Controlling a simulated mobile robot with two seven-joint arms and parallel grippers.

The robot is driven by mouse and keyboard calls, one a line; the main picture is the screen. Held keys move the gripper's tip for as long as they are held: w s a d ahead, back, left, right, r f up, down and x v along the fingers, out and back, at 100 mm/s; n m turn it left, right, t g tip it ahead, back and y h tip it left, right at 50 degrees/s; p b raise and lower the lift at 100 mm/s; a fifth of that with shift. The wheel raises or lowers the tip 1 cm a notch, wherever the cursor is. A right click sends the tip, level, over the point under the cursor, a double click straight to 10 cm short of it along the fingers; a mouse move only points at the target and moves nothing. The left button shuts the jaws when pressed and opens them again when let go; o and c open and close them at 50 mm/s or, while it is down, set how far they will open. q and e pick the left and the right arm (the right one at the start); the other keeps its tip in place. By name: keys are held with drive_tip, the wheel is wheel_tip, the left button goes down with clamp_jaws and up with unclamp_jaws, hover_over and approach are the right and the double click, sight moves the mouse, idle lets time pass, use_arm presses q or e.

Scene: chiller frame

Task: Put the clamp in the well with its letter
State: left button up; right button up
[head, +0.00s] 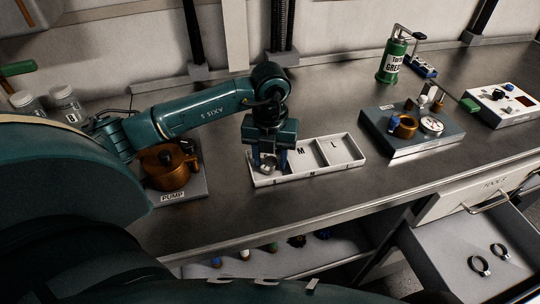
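A white tray (356,161) with several wells sits on the steel bench. The middle well shows the letter M and the right one L; the left well's letter is hidden. My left gripper (269,166) points down over the left well, its fingers apart. A small pale metallic thing (267,161) shows between the fingers; it may be a clamp, and I cannot tell whether they touch it. Two dark ring clamps (480,265) (500,251) lie in the open drawer (450,250) at lower right. My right gripper is not in view.
A copper-coloured pump (168,168) stands left of the tray. A grey block with a gauge (432,126), a green grease can (392,60) and a white control box (505,105) stand to the right. Small parts lie on a shelf (270,262) below the bench.

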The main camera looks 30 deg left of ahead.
use_arm(q)
drive_tip(key=shift+o, duration=0.6)
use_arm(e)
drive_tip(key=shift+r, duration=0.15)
use_arm(q)
drive_tip(key=shift+r, duration=0.1)
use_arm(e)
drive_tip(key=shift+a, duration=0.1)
use_arm(q)
drive_tip(key=shift+r+p, duration=0.3)
wheel_tip(320, 180, up, 5)
drive_tip(key=p, duration=0.3)
drive_tip(key=shift+p, duration=0.4)
wheel_tip(320, 180, up, 7)
drive_tip(key=shift+f+p, duration=0.2)
drive_tip(key=shift+p, duration=0.25)
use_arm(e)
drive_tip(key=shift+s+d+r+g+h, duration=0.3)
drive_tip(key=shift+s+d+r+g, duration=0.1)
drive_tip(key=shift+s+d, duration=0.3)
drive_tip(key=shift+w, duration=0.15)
